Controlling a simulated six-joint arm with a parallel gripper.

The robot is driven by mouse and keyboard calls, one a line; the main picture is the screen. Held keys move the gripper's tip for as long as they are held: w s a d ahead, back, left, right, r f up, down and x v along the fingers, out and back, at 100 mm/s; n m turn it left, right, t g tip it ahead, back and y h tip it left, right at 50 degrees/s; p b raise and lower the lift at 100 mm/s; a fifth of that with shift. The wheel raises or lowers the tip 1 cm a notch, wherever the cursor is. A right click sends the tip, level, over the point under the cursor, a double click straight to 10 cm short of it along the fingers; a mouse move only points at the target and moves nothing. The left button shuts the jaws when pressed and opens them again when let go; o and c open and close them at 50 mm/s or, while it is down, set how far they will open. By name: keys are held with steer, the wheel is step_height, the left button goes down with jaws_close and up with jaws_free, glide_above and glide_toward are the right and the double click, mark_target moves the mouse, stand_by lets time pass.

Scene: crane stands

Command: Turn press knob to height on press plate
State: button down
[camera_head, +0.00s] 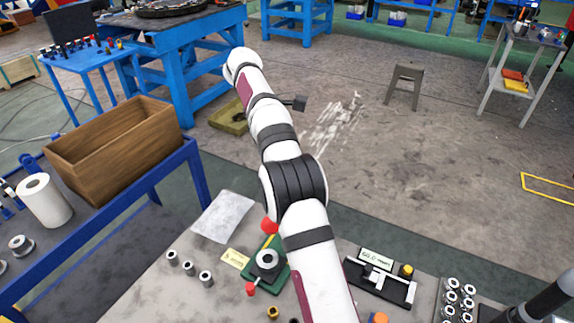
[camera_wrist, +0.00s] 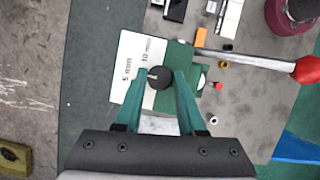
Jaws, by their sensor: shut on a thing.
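In the wrist view, my gripper (camera_wrist: 160,80) has two teal fingers closed on the sides of a round black knob (camera_wrist: 159,74). A small pale mark shows on the knob's top. The knob sits at the edge of a white press plate (camera_wrist: 131,62) printed "5 mm" and "10 mm". A green base (camera_wrist: 181,58) lies beside the plate. In the head view, a green press (camera_head: 281,274) with a grey ring on it and red ball ends stands left of my arm. I cannot make out my gripper or the black knob in the head view.
A metal lever with a red ball end (camera_wrist: 307,69) extends right of the knob. An orange block (camera_wrist: 200,37) and small loose parts lie nearby. In the head view, metal cylinders (camera_head: 189,268) stand on the bench, and a wooden box (camera_head: 115,150) is at left.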

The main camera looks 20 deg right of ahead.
steer(key=shift+d, duration=0.1)
stand_by(0.3)
steer(key=c, duration=0.5)
jaws_free()
